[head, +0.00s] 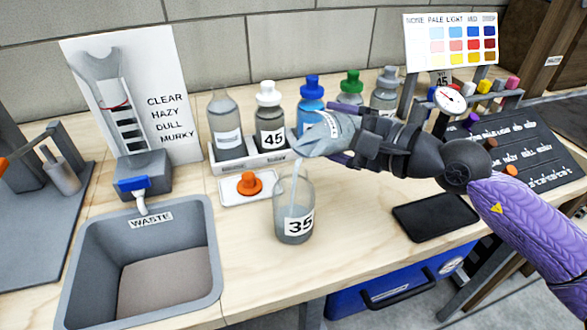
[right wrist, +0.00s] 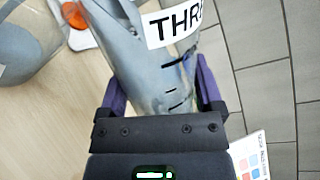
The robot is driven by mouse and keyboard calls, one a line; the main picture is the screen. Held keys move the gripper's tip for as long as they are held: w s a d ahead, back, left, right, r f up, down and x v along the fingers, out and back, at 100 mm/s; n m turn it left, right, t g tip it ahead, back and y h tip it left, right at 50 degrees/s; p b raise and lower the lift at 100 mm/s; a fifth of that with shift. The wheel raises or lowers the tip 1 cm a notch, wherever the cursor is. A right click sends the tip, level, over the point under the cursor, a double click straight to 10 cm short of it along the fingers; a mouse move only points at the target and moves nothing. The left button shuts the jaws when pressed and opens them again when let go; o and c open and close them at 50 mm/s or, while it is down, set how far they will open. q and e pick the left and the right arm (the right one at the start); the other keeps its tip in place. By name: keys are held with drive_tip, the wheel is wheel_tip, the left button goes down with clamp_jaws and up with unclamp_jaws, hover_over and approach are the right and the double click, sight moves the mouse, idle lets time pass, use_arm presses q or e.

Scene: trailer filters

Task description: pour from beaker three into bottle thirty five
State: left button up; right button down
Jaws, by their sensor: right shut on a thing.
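Bottle thirty five (head: 293,212), a clear open bottle with a "35" label, stands upright on the bench with greyish liquid low inside. Beaker three (head: 325,134), grey and clear, is tilted on its side with its lip above the bottle's mouth. A thin pale stream (head: 295,178) runs from the lip down into the bottle. My right gripper (head: 346,140) is shut around the beaker. In the right wrist view the beaker (right wrist: 150,65) shows part of its "THREE" label between my fingers (right wrist: 163,88). My left gripper is not in view.
An orange stopper (head: 249,183) lies on a small white tray. A rack of bottles (head: 230,165), one labelled 45, stands behind. The waste sink (head: 205,235) is at left. A black pad (head: 435,216) lies at right, near the front edge.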

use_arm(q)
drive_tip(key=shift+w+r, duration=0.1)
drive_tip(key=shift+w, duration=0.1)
use_arm(e)
drive_tip(key=shift+r, duration=0.2)
drive_tip(key=shift+r+n, duration=0.1)
drive_tip(key=shift+n, duration=0.2)
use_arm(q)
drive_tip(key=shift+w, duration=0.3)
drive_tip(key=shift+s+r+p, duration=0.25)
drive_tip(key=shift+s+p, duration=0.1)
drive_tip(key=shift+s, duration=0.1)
use_arm(e)
drive_tip(key=shift+r, duration=0.2)
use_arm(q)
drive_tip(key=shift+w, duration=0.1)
use_arm(e)
drive_tip(key=shift+n, duration=0.3)
drive_tip(key=shift+s+r, duration=0.1)
drive_tip(key=shift+r, duration=0.05)
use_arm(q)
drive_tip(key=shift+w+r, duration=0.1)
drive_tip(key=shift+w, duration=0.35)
use_arm(e)
drive_tip(key=shift+t, duration=0.3)
drive_tip(key=shift+a, duration=0.1)
